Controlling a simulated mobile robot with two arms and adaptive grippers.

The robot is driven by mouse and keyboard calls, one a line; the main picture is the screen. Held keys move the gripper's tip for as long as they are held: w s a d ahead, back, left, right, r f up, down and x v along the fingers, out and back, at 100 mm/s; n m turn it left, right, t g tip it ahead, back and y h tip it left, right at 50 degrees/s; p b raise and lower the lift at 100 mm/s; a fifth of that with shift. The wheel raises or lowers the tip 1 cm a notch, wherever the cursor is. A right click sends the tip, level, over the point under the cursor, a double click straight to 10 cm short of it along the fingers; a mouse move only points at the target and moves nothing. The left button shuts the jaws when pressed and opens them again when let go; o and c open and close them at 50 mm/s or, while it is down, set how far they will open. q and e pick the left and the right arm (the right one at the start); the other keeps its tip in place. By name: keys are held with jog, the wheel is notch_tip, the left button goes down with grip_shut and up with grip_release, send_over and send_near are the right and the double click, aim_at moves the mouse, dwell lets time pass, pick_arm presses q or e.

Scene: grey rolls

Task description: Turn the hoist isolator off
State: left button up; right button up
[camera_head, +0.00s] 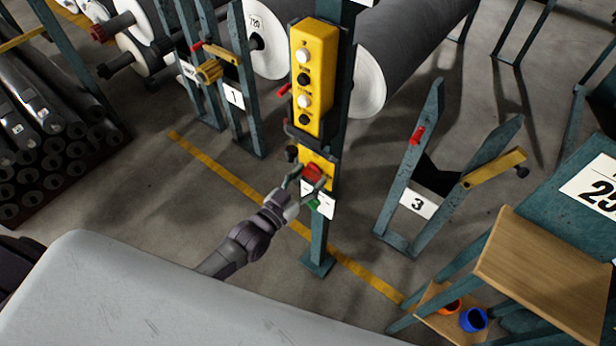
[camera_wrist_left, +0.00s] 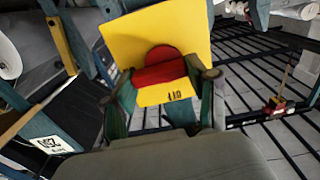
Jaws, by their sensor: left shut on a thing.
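The hoist isolator is a red rotary knob (camera_head: 313,173) on a yellow plate (camera_head: 318,160), mounted on a dark green post (camera_head: 319,240). My left gripper (camera_head: 308,184) is at the knob, its fingers on either side. In the left wrist view, the red knob (camera_wrist_left: 162,68) sits between the fingertips (camera_wrist_left: 160,82) in front of the yellow plate (camera_wrist_left: 130,40). The gripper is shut on the knob's grip bar. Dark lettering shows on the plate below the knob, too small to read surely. My right gripper is not in view.
A yellow push-button pendant (camera_head: 313,80) hangs on the post above the isolator. Large grey rolls (camera_head: 410,45) lie behind. A stand marked 3 (camera_head: 418,203) and a wooden shelf (camera_head: 545,270) are at right. A grey roll (camera_head: 150,300) fills the near left.

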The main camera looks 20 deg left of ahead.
pick_arm(q)
jog(key=shift+n, duration=0.3)
jog(key=shift+c, duration=0.2)
jog(key=n+b, duration=0.1)
jog(key=n, duration=0.4)
jog(key=n+b, duration=0.1)
jog(key=n, duration=0.5)
jog(key=a+n, duration=0.1)
jog(key=n, duration=0.5)
jog(key=shift+w+r+b, duration=0.1)
jog(key=shift+w+b, duration=0.05)
jog(key=shift+b, duration=0.25)
jog(key=shift+n, duration=0.3)
jog(key=o, duration=1.2)
jog(key=shift+c, duration=0.2)
